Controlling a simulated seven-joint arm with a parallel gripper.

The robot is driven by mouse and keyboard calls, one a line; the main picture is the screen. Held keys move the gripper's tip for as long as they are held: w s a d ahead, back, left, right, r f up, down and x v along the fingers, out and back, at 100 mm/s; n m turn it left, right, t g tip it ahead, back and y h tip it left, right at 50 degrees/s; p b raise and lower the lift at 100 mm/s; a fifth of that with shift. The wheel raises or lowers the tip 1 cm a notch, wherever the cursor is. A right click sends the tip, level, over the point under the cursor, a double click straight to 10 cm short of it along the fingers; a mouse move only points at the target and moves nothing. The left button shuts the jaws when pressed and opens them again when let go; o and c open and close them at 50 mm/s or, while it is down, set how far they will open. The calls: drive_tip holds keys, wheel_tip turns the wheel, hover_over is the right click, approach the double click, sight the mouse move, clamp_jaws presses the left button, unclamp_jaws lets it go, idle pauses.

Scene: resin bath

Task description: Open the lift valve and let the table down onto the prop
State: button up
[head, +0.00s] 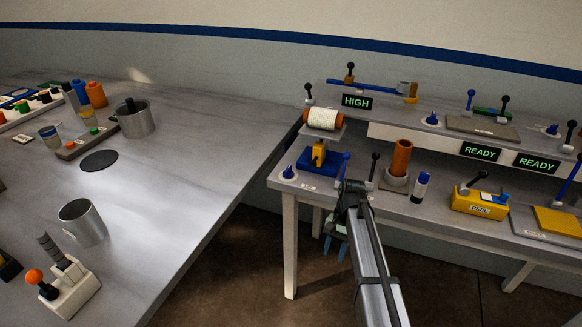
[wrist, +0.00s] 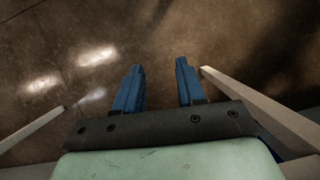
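A small lift with a blue base (head: 318,163) and a yellow body (head: 319,152) stands at the left end of the right-hand bench. Its raised grey table (head: 325,132) bears a white roll with orange ends (head: 322,119). A blue knob (head: 288,173) sits left of the base, and a blue lever (head: 345,163) stands right of it. I cannot tell which is the lift valve, and I cannot make out the prop under the table. My gripper (head: 336,246) hangs beyond the bench's front edge, below its top, apart from the lift. The wrist view shows its blue fingers (wrist: 158,68) open and empty over the floor.
A sign reading HIGH (head: 357,102) is on the shelf behind the lift. An orange cylinder (head: 401,158), a blue-capped bottle (head: 420,187) and a yellow box (head: 479,201) stand farther right. My arm crosses the bench front. A grey table (head: 170,180) lies left, across a gap.

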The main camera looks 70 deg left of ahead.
drive_tip(key=s+a+r+n+t+y, duration=0.1)
drive_tip(key=s+a+r+t, duration=0.1)
drive_tip(key=a+r, duration=1.45)
drive_tip(key=t+y, duration=0.1)
approach(288, 168)
drive_tip(key=f, duration=0.9)
drive_tip(key=shift+s+d, duration=0.1)
drive_tip(key=shift+d, duration=0.1)
drive_tip(key=shift+c, duration=0.4)
drive_tip(key=shift+r, duration=0.1)
clamp_jaws()
